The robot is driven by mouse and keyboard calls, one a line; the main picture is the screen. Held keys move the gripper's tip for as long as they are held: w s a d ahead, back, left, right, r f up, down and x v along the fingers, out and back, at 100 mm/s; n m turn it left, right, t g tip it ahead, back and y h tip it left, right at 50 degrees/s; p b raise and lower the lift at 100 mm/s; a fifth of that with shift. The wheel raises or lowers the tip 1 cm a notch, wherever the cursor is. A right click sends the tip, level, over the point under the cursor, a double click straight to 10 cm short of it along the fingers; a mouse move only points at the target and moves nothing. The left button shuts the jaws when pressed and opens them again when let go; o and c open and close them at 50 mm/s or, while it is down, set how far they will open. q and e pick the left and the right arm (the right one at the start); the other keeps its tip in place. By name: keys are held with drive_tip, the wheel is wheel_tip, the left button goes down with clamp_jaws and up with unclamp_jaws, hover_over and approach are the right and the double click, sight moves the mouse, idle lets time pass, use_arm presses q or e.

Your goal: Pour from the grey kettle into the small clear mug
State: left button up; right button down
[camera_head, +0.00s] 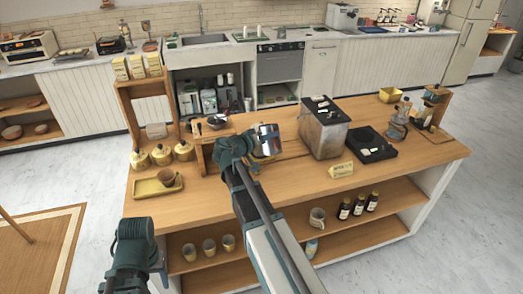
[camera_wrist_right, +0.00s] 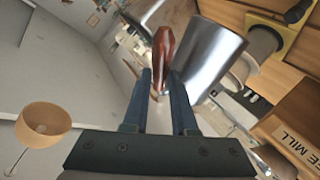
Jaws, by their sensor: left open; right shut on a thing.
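The grey kettle (camera_head: 267,141) is a silvery metal vessel above the counter, near its back edge. My right gripper (camera_head: 242,147) is at its left side in the head view. In the right wrist view the fingers (camera_wrist_right: 163,88) are shut on the red-brown handle (camera_wrist_right: 163,45), and the kettle body (camera_wrist_right: 208,52) is tilted. A small brownish, see-through-looking cup (camera_head: 168,178) sits on the yellow tray (camera_head: 146,187) at the front left; I cannot tell for sure that it is the clear mug. My left gripper (camera_head: 138,245) is low at the counter's front left, open; its fingertips are hard to make out.
A large grey machine (camera_head: 324,130) stands right of the kettle, with a black tray (camera_head: 370,146) beside it. Several gold canisters (camera_head: 161,155) line the left. The front middle counter is partly hidden by my right arm.

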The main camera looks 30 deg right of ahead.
wheel_tip(320, 180, down, 9)
drive_tip(key=s+m+t+h+b, duration=0.1)
drive_tip(key=m+b, duration=0.3)
drive_tip(key=b, duration=1)
drive_tip(key=shift+a+t+h+b, duration=0.2)
drive_tip(key=shift+t+h+b, duration=0.25)
drive_tip(key=shift+h, duration=0.35)
idle(0.7)
drive_tip(key=shift+s, duration=0.1)
idle(0.3)
drive_tip(key=shift+r+p, duration=2.45)
drive_tip(key=shift+p, duration=0.1)
